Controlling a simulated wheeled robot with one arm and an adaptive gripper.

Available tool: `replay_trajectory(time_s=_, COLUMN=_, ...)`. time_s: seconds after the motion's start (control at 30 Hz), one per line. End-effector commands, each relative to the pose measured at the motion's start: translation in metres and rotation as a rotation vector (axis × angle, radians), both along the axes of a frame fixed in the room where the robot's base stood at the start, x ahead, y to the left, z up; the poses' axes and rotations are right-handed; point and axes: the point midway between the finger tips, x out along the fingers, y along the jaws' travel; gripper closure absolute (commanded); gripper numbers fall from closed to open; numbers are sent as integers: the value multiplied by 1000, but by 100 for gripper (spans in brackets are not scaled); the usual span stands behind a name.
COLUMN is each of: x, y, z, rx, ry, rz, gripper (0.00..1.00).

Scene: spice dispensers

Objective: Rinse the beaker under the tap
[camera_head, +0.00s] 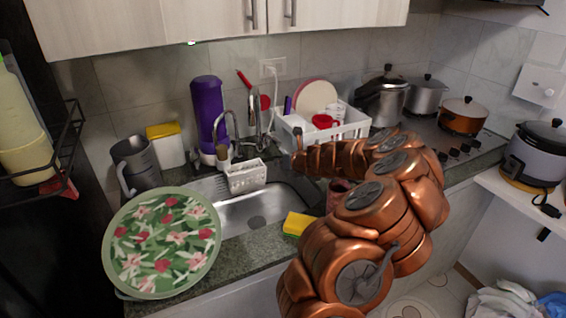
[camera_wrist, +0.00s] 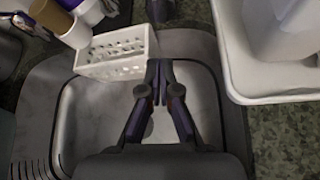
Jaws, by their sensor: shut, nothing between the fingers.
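My gripper (camera_wrist: 158,80) is shut and empty, with its fingertips over the sink (camera_wrist: 90,112), just right of a white slotted caddy in the wrist view. In the head view my copper arm reaches in from the right, and its end (camera_head: 298,160) is above the right side of the sink (camera_head: 258,212). The tap (camera_head: 253,120) stands at the back of the sink against the tiles. I cannot pick out a beaker for certain. A grey jug with a handle (camera_head: 135,165) stands on the counter left of the sink.
The white caddy (camera_head: 246,176) sits at the sink's back edge; it also shows in the wrist view (camera_wrist: 118,52). A white dish rack (camera_head: 350,128) stands right. A yellow sponge (camera_head: 297,224) lies at the front edge. A floral plate (camera_head: 162,243) covers the left counter.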

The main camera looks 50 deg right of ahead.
Motion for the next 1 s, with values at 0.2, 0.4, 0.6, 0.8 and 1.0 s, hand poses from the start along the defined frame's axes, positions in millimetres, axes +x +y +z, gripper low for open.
replay_trajectory(time_s=0.2, x=17, y=-2, z=-9, rx=0, ry=-1, rz=3, gripper=100)
replay_trajectory(time_s=0.4, x=21, y=-9, z=10, rx=-2, ry=-1, rz=1, gripper=100)
replay_trajectory(time_s=0.6, x=23, y=-15, z=24, rx=-1, ry=0, rz=-2, gripper=100)
replay_trajectory(time_s=0.8, x=24, y=-16, z=27, rx=0, ry=0, rz=-1, gripper=100)
replay_trajectory(time_s=1.0, x=24, y=-15, z=27, rx=0, ry=0, rz=0, gripper=100)
